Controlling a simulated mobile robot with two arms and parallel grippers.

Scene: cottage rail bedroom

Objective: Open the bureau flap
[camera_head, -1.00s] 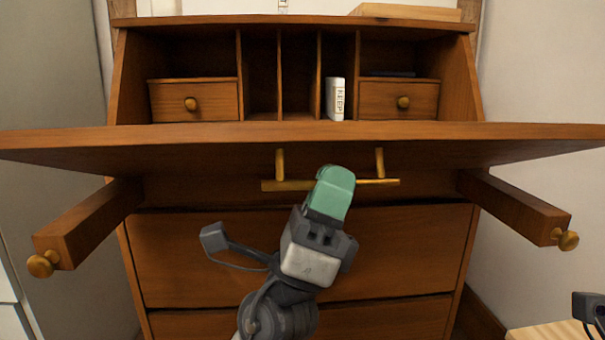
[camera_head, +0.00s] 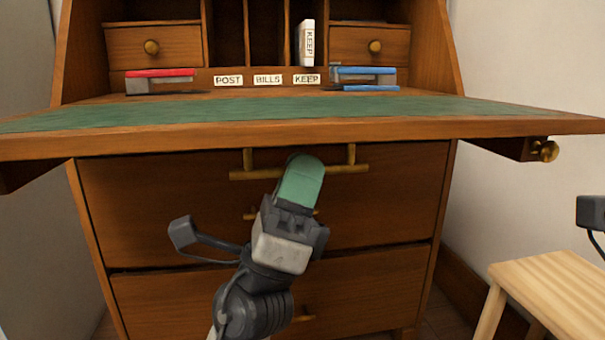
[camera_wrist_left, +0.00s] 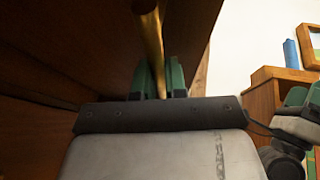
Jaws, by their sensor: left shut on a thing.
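The bureau flap (camera_head: 250,113) is lowered to about level, its green top facing up. Brass-knobbed support arms stick out beneath it, the right one (camera_head: 515,147) and the left one (camera_head: 35,174); I cannot tell whether it touches them. My left gripper (camera_head: 303,172) is shut on the brass bar handle (camera_head: 345,168) below the flap's front edge. The bar also runs between the green fingers in the left wrist view (camera_wrist_left: 152,40). A green-tipped part of my right gripper (camera_wrist_left: 296,97) shows at that view's right edge, its jaws unclear.
A wooden stool (camera_head: 560,290) stands at right. Closed drawers (camera_head: 370,205) are below the flap.

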